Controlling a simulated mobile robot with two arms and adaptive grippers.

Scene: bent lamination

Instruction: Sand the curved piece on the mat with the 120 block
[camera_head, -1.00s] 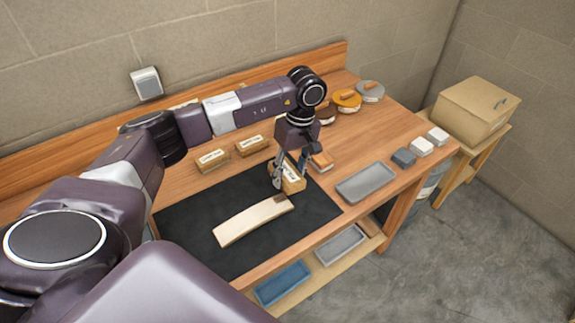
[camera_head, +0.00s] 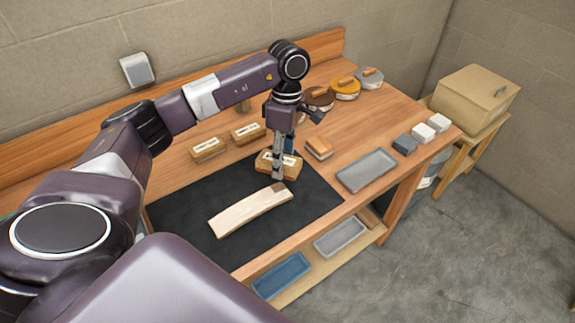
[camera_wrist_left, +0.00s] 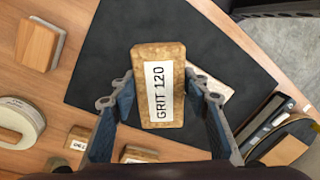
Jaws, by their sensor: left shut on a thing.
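My left gripper (camera_head: 279,168) is shut on the 120 block (camera_head: 266,163), a tan cork-like block with a white label. In the left wrist view the block (camera_wrist_left: 158,85) reads "GRIT 120" and sits between the two fingers. The pale wooden curved piece (camera_head: 250,211) lies on the black mat (camera_head: 312,199). The held block is above the mat, just beyond the piece's right end, which has a dark patch. In the left wrist view, the block partly hides the curved piece (camera_wrist_left: 212,86). My right gripper is not in view.
Two labelled blocks (camera_head: 208,150) (camera_head: 248,133) stand behind the mat. A wooden block (camera_head: 319,148), a grey tray (camera_head: 366,171) and small grey and white blocks (camera_head: 404,146) lie to the right. Round discs (camera_head: 346,88) are at the back. Bins (camera_head: 281,276) sit on the lower shelf.

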